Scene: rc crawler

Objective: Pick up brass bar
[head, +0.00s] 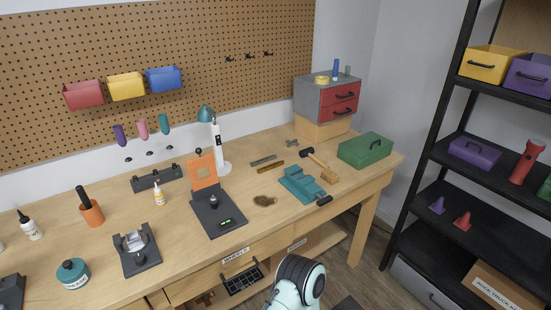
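A brass-coloured bar (271,169) lies flat on the wooden workbench (255,146), right of the desk lamp. A grey bar (263,160) lies just behind it, roughly parallel and apart from it. A rounded teal and black part of my own body shows at the bottom, in front of the bench. Neither of my grippers shows in the head view. Nothing touches the brass bar.
A teal vise (300,184) and a mallet (318,164) are right of the bar. A green toolbox (365,150) sits at the bench's right end. A black shelf stands right.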

